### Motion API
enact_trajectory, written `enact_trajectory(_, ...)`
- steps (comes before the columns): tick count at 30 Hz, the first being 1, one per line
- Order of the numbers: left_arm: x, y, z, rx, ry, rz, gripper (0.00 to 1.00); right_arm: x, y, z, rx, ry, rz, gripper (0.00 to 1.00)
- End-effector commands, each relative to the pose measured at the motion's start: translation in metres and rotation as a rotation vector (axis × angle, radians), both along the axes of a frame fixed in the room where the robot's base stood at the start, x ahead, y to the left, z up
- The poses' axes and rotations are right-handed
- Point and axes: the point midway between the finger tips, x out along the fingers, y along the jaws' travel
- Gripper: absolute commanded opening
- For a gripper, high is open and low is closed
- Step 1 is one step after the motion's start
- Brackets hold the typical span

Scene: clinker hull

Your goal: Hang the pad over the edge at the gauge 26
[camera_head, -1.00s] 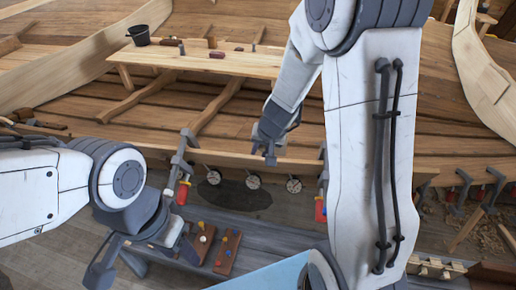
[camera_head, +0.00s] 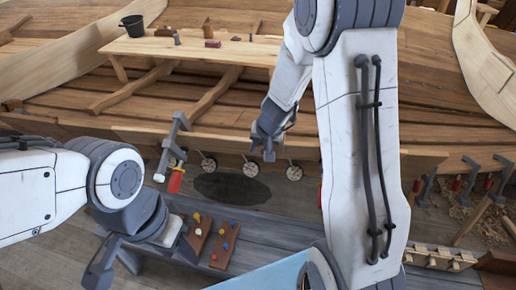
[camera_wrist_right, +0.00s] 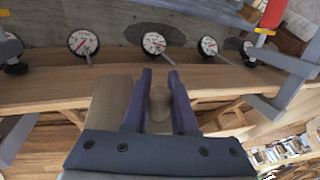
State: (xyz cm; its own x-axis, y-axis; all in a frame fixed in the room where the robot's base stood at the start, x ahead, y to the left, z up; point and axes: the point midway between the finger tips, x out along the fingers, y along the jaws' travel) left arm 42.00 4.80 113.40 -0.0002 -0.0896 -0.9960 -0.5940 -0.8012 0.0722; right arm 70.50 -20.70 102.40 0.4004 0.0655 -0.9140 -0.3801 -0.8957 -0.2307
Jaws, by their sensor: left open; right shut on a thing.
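My right gripper (camera_head: 264,150) is above the front plank edge (camera_head: 225,142), between the middle and right gauges in the head view. It is shut on a grey-brown piece, apparently the pad (camera_wrist_right: 112,103). In the right wrist view the pad shows left of the fingers (camera_wrist_right: 160,85), with a rounded knob between them. Its underside is hidden. My left gripper (camera_head: 100,268) is open and empty at the lower left, away from the plank.
A clamp (camera_head: 173,150) with a red handle grips the plank left of the gauges. Another red-handled clamp (camera_wrist_right: 280,60) shows in the right wrist view. A low bench carries two boards with coloured knobs (camera_head: 222,245). A bucket (camera_head: 131,26) stands on the rear plank table.

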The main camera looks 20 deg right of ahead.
Motion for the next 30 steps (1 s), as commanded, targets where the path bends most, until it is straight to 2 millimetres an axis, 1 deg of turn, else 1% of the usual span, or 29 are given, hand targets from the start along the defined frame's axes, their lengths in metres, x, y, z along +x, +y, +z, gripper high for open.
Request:
enact_trajectory(1, 0.0, 0.0, -0.008, 0.0, 0.0, 0.0, 0.5, 0.002, -0.001, -0.009, 0.001, 0.001, -0.002, 0.0)
enact_trajectory(9, 0.0, 0.0, -0.03, 0.0, 0.0, -0.001, 0.5, 0.009, -0.006, -0.035, 0.0, 0.0, -0.001, 0.0)
enact_trajectory(15, 0.0, 0.0, -0.044, 0.0, 0.0, -0.001, 0.5, 0.015, -0.009, -0.051, 0.0, -0.001, -0.001, 0.0)
enact_trajectory(21, 0.0, 0.0, -0.051, 0.0, 0.0, -0.001, 0.5, 0.018, -0.011, -0.059, 0.0, -0.001, -0.001, 0.0)
enact_trajectory(30, 0.0, 0.0, -0.051, 0.0, 0.0, -0.001, 0.5, 0.019, -0.011, -0.06, 0.0, 0.0, -0.001, 0.0)
